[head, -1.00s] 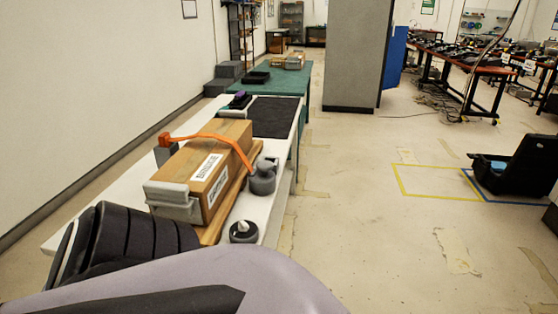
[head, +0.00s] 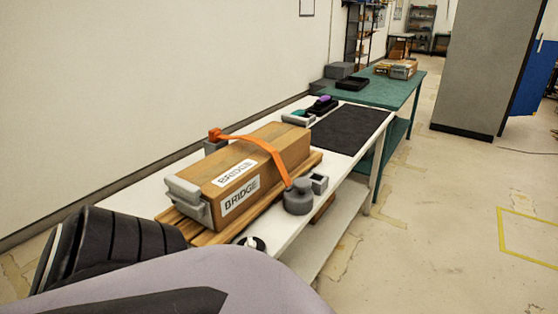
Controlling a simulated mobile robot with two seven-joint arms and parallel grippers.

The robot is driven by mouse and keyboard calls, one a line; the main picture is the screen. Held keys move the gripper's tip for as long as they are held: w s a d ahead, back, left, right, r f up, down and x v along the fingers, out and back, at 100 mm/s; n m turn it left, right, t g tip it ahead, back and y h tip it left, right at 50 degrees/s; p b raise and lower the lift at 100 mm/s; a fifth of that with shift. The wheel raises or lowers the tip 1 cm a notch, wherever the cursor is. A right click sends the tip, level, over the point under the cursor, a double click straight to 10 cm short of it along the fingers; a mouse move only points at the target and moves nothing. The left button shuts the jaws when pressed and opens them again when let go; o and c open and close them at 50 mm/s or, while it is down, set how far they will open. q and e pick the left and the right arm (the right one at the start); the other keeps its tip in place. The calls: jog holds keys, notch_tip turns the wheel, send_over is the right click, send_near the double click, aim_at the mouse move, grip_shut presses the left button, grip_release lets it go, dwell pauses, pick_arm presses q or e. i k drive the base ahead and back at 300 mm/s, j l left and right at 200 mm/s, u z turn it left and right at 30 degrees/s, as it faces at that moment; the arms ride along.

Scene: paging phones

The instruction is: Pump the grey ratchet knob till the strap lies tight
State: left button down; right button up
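The grey ratchet knob (head: 298,196) stands at the right side of a wooden box marked BRIDGE (head: 265,167), on the white table. An orange strap (head: 262,145) runs from a grey post (head: 214,141) behind the box, over its top, down to the knob. The strap looks bowed up above the box's top at the far left side; how tight it is I cannot tell. The box lies on wooden slats (head: 187,229) with a grey bracket (head: 192,197) at its near end. Parts of my own arm fill the lower left. Neither gripper shows.
A small grey block (head: 318,183) sits beside the knob. A black and grey round item (head: 250,243) is at the near table edge, partly hidden by my arm. A dark mat (head: 350,130) lies farther back on the white table (head: 292,236). Open floor is to the right.

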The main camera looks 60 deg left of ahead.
aim_at(302, 184)
jog(key=i+u, duration=0.2)
jog(key=u, duration=0.15)
jog(key=i+l+u, duration=0.1)
jog(key=u, duration=0.3)
jog(key=i+l+u, duration=0.15)
jog(key=u, duration=0.2)
jog(key=i+l+u, duration=0.15)
jog(key=i+u, duration=0.15)
jog(key=i+l+u, duration=0.3)
jog(key=k+j, duration=0.05)
jog(key=j, duration=0.05)
